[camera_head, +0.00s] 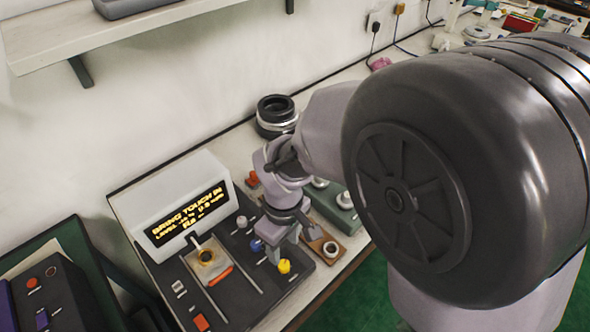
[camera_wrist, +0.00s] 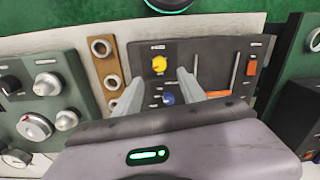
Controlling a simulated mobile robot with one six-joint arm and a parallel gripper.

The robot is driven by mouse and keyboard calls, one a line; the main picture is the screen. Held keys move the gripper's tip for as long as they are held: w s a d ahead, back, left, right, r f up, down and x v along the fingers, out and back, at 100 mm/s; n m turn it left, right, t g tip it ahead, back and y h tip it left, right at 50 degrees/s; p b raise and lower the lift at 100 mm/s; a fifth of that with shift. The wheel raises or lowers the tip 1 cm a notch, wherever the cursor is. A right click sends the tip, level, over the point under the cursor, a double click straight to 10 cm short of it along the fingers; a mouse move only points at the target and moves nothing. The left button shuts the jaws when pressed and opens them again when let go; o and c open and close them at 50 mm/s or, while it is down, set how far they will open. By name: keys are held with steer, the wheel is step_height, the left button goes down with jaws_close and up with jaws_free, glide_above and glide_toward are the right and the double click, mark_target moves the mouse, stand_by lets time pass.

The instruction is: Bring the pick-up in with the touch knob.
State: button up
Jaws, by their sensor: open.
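A dark control panel (camera_head: 235,285) carries a yellow knob (camera_head: 284,266), a blue knob (camera_head: 257,245) and a dark knob with a pale top (camera_head: 242,221). Their labels are too small to read, so I cannot tell which is the touch knob. A small black pick-up arm (camera_head: 194,240) reaches over a brass-coloured ring on a pale plate (camera_head: 205,262). My gripper (camera_wrist: 160,76) is open and empty above the panel. In the wrist view the blue knob (camera_wrist: 168,98) shows between its fingers, and the yellow knob (camera_wrist: 158,65) lies just past the fingertips.
A lit display (camera_head: 187,212) reads "BRING TOUCH IN" above a level line. A brown board with rings (camera_wrist: 103,75) and a grey-green box with several knobs (camera_wrist: 45,95) sit beside the panel. Stacked dark rings (camera_head: 276,115) stand behind. An orange-red switch (camera_head: 201,322) is near the front.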

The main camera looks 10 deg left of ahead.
mark_target(285, 265)
step_height(285, 265, down, 9)
steer(key=b, duration=0.3)
steer(key=shift+s+r, duration=0.1)
jaws_close()
